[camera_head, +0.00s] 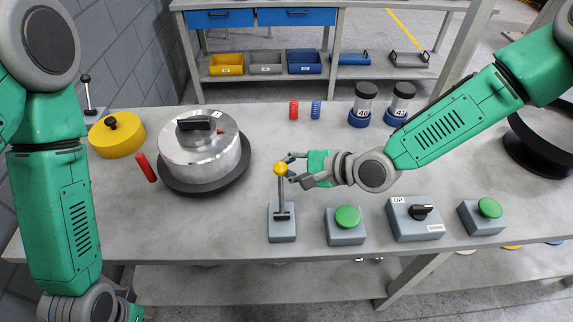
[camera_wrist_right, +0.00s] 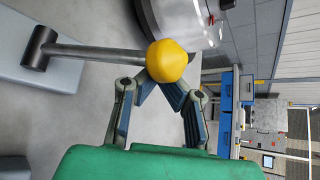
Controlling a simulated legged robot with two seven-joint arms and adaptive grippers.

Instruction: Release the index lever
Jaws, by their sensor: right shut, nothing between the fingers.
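The index lever is a thin metal rod with a yellow ball knob (camera_head: 281,169) on a grey base box (camera_head: 282,228), near the table's front middle. The rod stands about upright in the head view. The knob (camera_wrist_right: 167,62) and rod (camera_wrist_right: 95,52) also show in the right wrist view. My right gripper (camera_head: 288,168) is at the knob, coming from the right. Its fingers (camera_wrist_right: 165,88) are shut with nothing between them, their tips close to the knob; I cannot tell whether they touch it. Only a green part of my left gripper shows at the bottom left edge; its fingers are out of view.
Right of the lever stand a green button box (camera_head: 346,218), an UP/DOWN switch box (camera_head: 415,220) and another green button box (camera_head: 484,215). A metal drum (camera_head: 200,155) with a black handle, a red cylinder (camera_head: 145,168) and a yellow disc (camera_head: 117,137) stand left. Springs and canisters are behind.

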